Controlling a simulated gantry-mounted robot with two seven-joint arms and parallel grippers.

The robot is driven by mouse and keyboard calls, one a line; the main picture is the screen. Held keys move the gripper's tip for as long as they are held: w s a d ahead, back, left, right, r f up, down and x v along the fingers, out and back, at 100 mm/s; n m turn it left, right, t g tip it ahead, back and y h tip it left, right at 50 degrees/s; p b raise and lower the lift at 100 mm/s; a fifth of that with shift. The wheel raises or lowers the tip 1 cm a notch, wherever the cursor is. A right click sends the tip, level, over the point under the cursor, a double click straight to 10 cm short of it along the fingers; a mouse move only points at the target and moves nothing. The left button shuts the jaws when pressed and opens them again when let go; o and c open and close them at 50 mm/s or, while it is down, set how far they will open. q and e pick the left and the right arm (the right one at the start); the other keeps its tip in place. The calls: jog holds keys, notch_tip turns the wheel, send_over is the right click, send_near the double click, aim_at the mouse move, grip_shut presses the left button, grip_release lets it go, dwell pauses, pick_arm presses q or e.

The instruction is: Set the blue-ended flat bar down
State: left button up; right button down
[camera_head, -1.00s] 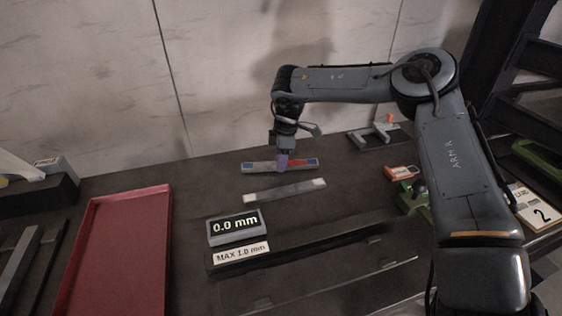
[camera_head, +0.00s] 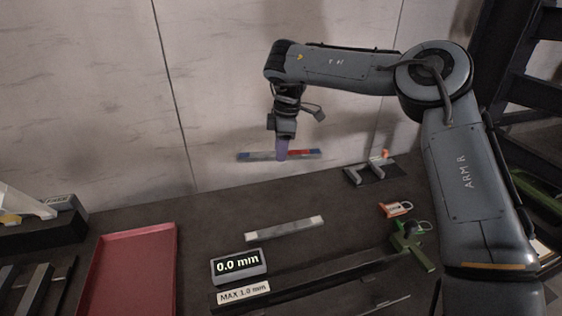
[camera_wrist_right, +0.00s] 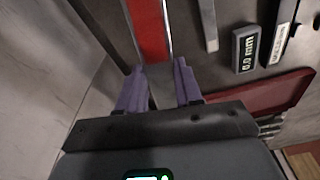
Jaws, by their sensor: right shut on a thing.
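My right gripper (camera_head: 282,152) is shut on the blue-ended flat bar (camera_head: 305,154), gripping it near its middle. The bar is grey with a blue left end and a red stretch towards the right. It hangs roughly level in the air near the back wall, above the table. In the right wrist view the red stretch of the bar (camera_wrist_right: 151,35) runs up from between the purple fingers (camera_wrist_right: 158,85). My left gripper is in neither current view.
A plain grey bar (camera_head: 284,228) with light ends lies on the dark table. A display reading 0.0 mm (camera_head: 238,265) stands before it. A red tray (camera_head: 134,271) lies left. A grey bracket (camera_head: 370,171), orange-red tag (camera_head: 395,209) and green clamp (camera_head: 411,247) are at right.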

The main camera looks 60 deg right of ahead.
notch_tip(320, 180, up, 8)
jog(key=p, duration=0.2)
jog(key=shift+p, duration=0.4)
jog(key=shift+r, duration=0.35)
